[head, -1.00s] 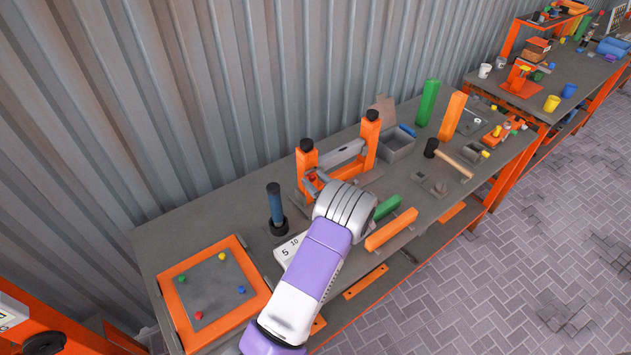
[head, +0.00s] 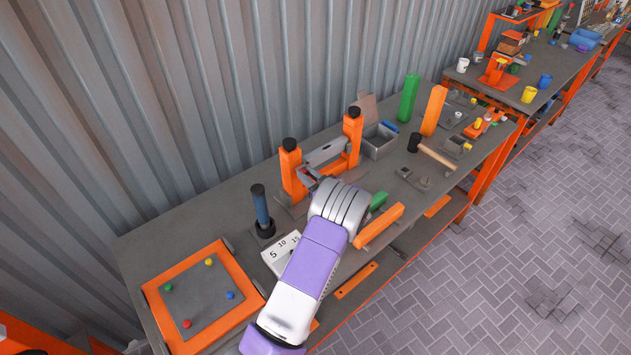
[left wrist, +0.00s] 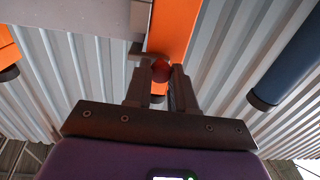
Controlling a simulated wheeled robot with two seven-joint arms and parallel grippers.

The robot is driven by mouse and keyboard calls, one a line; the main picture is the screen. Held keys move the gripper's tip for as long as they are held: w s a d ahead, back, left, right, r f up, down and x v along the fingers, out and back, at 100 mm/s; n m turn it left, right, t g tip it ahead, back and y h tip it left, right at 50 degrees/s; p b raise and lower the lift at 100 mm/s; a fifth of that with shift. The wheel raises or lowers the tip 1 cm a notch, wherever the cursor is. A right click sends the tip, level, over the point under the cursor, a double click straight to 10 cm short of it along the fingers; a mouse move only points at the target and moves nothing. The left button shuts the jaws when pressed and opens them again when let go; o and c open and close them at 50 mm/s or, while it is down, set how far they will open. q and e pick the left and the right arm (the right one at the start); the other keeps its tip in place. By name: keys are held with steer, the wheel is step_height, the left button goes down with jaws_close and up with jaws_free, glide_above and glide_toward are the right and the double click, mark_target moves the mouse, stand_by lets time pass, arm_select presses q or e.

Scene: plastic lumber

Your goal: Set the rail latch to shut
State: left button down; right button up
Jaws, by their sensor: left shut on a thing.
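The rail latch stands at the back of the bench: two orange posts with black caps and a grey rail (head: 326,151) between them. Its red knob (left wrist: 160,70) shows in the left wrist view, in front of an orange post (left wrist: 170,30). My left gripper (left wrist: 161,75) is shut on the red knob, with one dark finger on each side. A grey bar lies just beyond the knob. In the head view my left wrist hides most of the fingers and the knob, near the base of the left post (head: 291,172). My right gripper is not in view.
A blue-handled tool (head: 262,210) stands left of the latch. An orange-framed board (head: 155,293) with coloured pegs lies at the front left. A grey box (head: 380,143), a hammer (head: 436,156) and a green block (head: 408,98) are to the right. A corrugated wall stands behind.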

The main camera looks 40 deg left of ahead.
arm_select(q)
steer(key=shift+w+d+r, duration=0.1)
steer(key=shift+w, duration=0.05)
steer(key=c, duration=1)
jaws_free()
steer(key=shift+w, duration=0.1)
steer(key=shift+o, duration=0.2)
steer(key=s+d, duration=0.1)
steer(key=d, duration=0.6)
steer(key=shift+s+d, duration=0.2)
steer(key=shift+s, duration=0.15)
